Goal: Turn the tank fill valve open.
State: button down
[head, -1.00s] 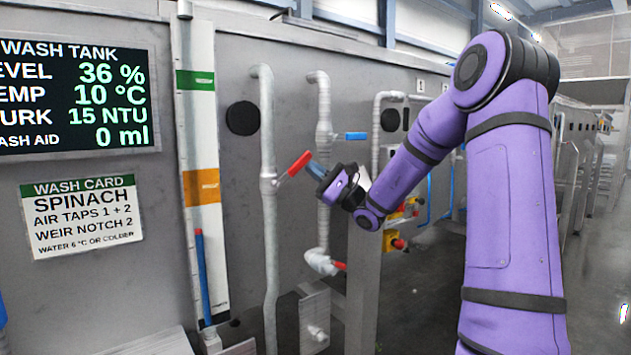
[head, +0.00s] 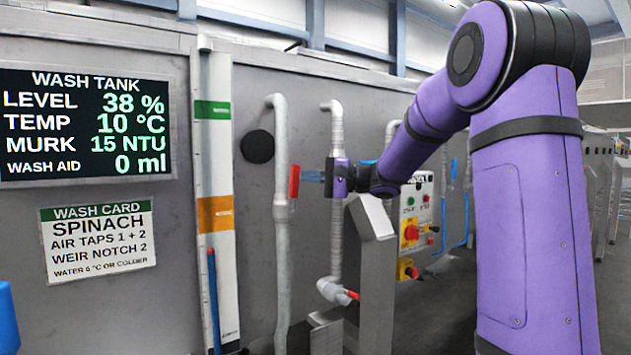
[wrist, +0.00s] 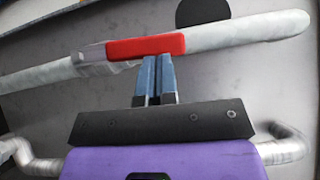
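The red valve lever (head: 295,181) is on the grey vertical pipe (head: 282,240) right of the striped level gauge. It stands upright, in line with the pipe. The wrist view also shows the red lever (wrist: 146,46) lying along its pipe (wrist: 235,35). My gripper (head: 305,176) reaches in from the right with its blue fingers at the lever. In the wrist view the fingers (wrist: 156,62) are together, with only a thin dark line between them. Their tips meet the lever's near edge, and nothing shows between them. I cannot tell whether they press on it.
The wash tank display (head: 88,125) reads level 38 %. A wash card (head: 98,238) hangs below it. A second pipe (head: 337,240) with a red-handled valve (head: 340,292) stands behind my gripper. A grey post (head: 370,270) and a control panel (head: 416,215) are to the right.

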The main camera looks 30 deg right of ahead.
jog(key=shift+a+r+n, duration=0.1)
jog(key=shift+a+n, duration=0.2)
jog(key=shift+a, duration=0.15)
dwell(0.4)
